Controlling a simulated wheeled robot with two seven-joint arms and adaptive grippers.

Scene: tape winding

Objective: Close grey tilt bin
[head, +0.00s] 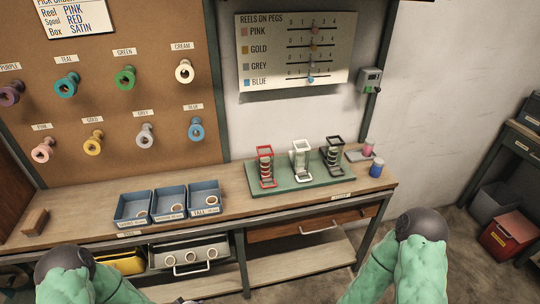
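The grey tilt bin (190,257) is under the left part of the workbench in the head view, right of a yellow bin (122,263). My two arms, in green sleeves with dark round joints, come in at the bottom left and bottom right.
Three blue trays (133,207) and a green board (300,178) with three reel stands are on the bench. A wooden drawer (310,228) is right of the bin. Spools hang on the pegboard (105,110). Grey and red crates (508,235) stand at far right.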

